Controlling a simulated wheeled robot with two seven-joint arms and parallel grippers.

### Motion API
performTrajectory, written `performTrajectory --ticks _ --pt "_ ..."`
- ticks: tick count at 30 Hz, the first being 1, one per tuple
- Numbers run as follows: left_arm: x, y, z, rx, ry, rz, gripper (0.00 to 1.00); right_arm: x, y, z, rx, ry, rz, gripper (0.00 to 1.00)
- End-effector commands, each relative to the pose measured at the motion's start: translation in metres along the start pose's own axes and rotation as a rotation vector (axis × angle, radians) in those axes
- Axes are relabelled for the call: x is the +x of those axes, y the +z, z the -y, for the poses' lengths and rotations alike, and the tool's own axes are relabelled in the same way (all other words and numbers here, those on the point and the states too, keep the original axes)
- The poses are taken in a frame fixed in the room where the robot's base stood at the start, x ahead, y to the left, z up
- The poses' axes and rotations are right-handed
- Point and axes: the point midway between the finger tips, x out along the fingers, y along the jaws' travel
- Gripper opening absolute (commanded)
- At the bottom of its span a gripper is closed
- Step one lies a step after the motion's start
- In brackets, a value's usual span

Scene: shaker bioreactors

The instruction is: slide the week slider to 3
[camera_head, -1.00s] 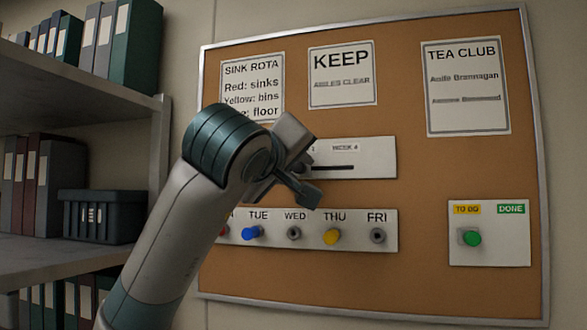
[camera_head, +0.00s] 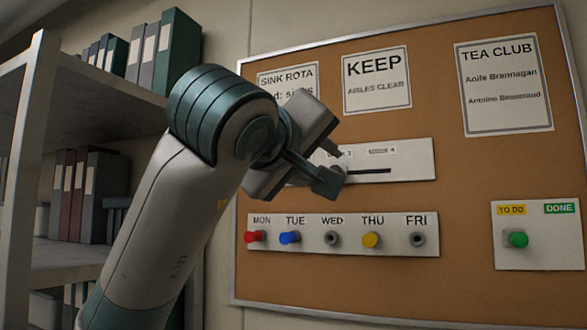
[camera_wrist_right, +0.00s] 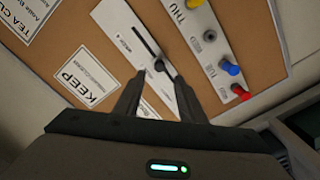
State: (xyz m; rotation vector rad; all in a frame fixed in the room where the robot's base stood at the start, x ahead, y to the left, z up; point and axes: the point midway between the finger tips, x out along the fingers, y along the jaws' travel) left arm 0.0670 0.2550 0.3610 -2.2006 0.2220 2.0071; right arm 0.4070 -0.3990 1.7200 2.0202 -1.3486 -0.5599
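The week slider panel (camera_head: 415,152) is a white strip on the corkboard with a dark slot and week labels; "4" reads at its right. My right gripper (camera_head: 330,165) is in front of its left part and hides the knob in the head view. My left gripper is not in view.
Below the slider is a day strip (camera_head: 345,247) with red, blue and yellow pegs. A TO DO/DONE panel (camera_head: 537,250) with a green knob is at right. Paper notices hang above. A shelf (camera_head: 75,250) with binders stands left.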

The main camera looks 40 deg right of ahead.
Motion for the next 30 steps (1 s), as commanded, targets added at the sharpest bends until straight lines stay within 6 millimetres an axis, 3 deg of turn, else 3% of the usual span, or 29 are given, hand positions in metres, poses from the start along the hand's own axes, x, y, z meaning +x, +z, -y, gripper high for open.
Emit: performTrajectory --ticks 1,9,15,30 --pt "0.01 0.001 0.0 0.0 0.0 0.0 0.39 -0.012 0.003 0.003 0.002 0.0 -0.005 0.37" --pt "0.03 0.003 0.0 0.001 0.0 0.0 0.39 -0.064 0.002 0.002 0.001 -0.001 -0.002 0.37" --pt "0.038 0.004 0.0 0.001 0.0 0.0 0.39 -0.088 0.001 0.001 0.0 -0.001 -0.001 0.37" --pt "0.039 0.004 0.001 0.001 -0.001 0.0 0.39 -0.095 0.0 0.0 0.0 0.0 0.001 0.37"
